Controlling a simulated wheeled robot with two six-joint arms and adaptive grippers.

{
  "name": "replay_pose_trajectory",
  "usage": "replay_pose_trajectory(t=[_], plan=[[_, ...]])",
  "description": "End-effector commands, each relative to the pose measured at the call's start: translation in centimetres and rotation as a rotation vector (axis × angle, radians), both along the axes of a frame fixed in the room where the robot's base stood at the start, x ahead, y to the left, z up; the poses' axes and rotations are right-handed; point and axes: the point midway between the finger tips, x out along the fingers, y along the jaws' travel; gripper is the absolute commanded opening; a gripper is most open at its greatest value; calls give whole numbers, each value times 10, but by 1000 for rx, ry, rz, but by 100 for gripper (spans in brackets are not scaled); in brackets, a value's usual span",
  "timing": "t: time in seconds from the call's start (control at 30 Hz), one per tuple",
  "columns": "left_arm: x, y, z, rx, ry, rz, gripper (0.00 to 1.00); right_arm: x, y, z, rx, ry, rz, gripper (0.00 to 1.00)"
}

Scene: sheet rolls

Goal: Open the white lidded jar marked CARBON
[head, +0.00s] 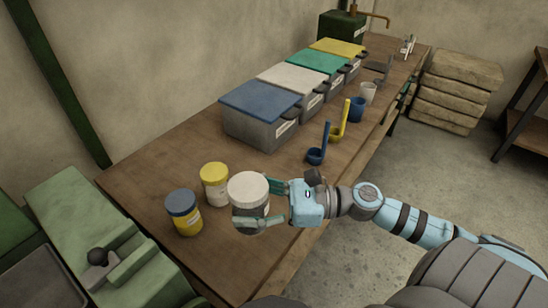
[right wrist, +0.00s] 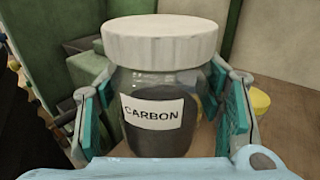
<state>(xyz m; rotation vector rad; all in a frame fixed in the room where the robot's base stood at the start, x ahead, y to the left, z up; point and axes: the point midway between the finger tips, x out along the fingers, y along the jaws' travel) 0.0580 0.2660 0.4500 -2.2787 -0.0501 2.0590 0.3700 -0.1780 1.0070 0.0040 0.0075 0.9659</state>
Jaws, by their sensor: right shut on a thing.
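The white-lidded jar (head: 248,190) is at the near part of the wooden table in the head view. In the right wrist view the jar (right wrist: 160,85) fills the middle, with its CARBON label (right wrist: 152,114) facing the camera. It is clear glass with dark contents, and its white lid (right wrist: 161,40) sits on top. My right gripper (head: 262,203) is shut on the jar body, with a finger on each side below the lid. Whether the jar touches the table is not clear. My left gripper is not in view.
A yellow-lidded jar (head: 215,184) and a blue-lidded jar (head: 184,212) stand left of the held jar. Bins with blue (head: 261,100), white (head: 291,80), green and yellow lids line the table's back. A blue scoop (head: 318,152) and yellow scoop (head: 339,129) stand to the right.

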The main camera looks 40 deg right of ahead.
Motion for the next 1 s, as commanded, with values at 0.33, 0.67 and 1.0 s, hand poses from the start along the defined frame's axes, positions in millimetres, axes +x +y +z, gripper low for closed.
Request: replay_pose_trajectory(t=[0.33,0.67,1.0], plan=[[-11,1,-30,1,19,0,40,132,-72,11,5,-10,-241,0],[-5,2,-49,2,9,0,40,244,-121,54,-1,6,-466,0],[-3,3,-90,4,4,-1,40,248,-121,-55,-3,13,-473,0]])
